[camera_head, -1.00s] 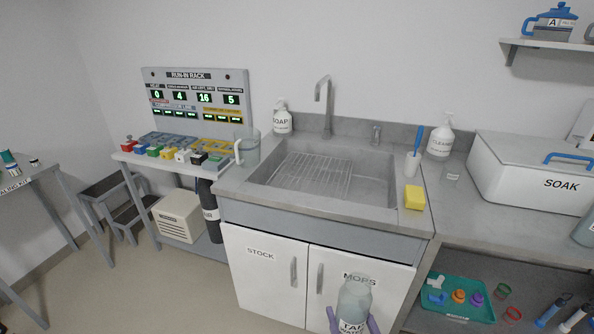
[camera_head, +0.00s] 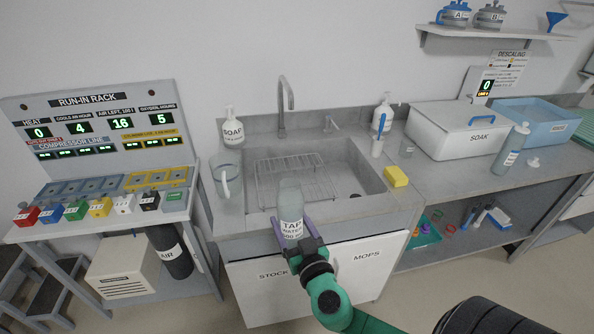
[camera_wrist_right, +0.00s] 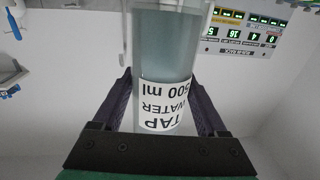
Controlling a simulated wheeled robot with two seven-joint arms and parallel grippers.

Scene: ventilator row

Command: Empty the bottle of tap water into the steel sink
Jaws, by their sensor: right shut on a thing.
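From the head, the bottle overlaps the sink's front rim and part of the basin. My left gripper is not in view.
A wire rack (camera_head: 295,180) lies in the sink, with a tall faucet (camera_head: 283,105) behind. A jug (camera_head: 228,180) and soap bottle (camera_head: 233,127) stand left of the basin. A yellow sponge (camera_head: 395,177) and cup with brush (camera_head: 378,146) stand right. The basin's right part is clear.

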